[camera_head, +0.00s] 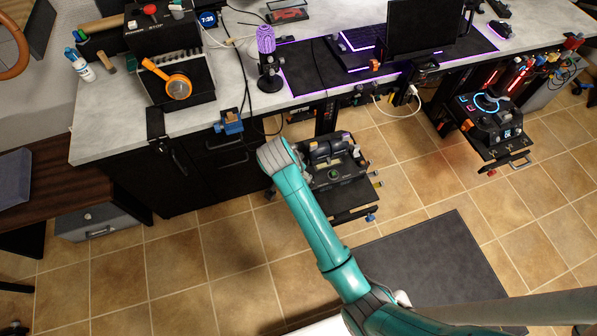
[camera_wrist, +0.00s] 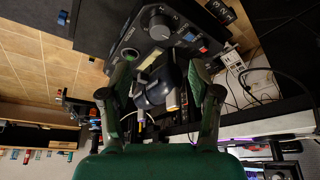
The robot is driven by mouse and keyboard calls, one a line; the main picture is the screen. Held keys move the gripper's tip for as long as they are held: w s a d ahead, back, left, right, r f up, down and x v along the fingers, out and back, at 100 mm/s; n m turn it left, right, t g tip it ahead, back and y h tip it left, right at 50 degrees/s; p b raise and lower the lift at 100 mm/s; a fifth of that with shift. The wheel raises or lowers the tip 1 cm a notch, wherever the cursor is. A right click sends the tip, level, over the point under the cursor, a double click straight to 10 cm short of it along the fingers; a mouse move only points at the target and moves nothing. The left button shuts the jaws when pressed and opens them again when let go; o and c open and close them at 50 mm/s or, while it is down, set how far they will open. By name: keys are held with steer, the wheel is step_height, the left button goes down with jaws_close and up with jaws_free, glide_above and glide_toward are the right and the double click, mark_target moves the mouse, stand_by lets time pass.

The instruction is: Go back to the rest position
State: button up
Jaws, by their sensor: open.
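My gripper (camera_wrist: 161,93) shows in the wrist view with its two dark green fingers spread wide apart. Between and beyond the fingers is a dark control unit (camera_wrist: 125,45) with knobs and a grey lever-like part (camera_wrist: 152,95). I see nothing clamped between the fingers. In the head view my teal arm reaches up from the lower right toward the desk front. My gripper cannot be made out there.
A grey desk (camera_head: 225,105) runs across the back, with a microphone (camera_head: 267,50) and an orange round tool (camera_head: 179,87). A black control unit (camera_head: 335,172) stands low beside my arm. Another panel (camera_head: 492,118) is at right. Tiled floor (camera_head: 225,255) is clear at lower left.

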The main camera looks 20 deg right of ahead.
stand_by(0.4)
steer(key=s+d+f+n+t+y, duration=0.1)
steer(key=s+d+f+n+t, duration=0.15)
steer(key=s, duration=0.75)
steer(key=s+d+f+n+t+y, duration=0.1)
steer(key=s+f+n+t+y, duration=0.2)
steer(key=s, duration=0.7)
steer(key=s+r+n+t, duration=0.5)
steer(key=s+r+t, duration=0.2)
steer(key=s+r, duration=1.3)
step_height(320, 180, up, 3)
steer(key=shift+d+f, duration=0.15)
steer(key=shift+d, duration=0.05)
steer(key=shift+s, duration=0.2)
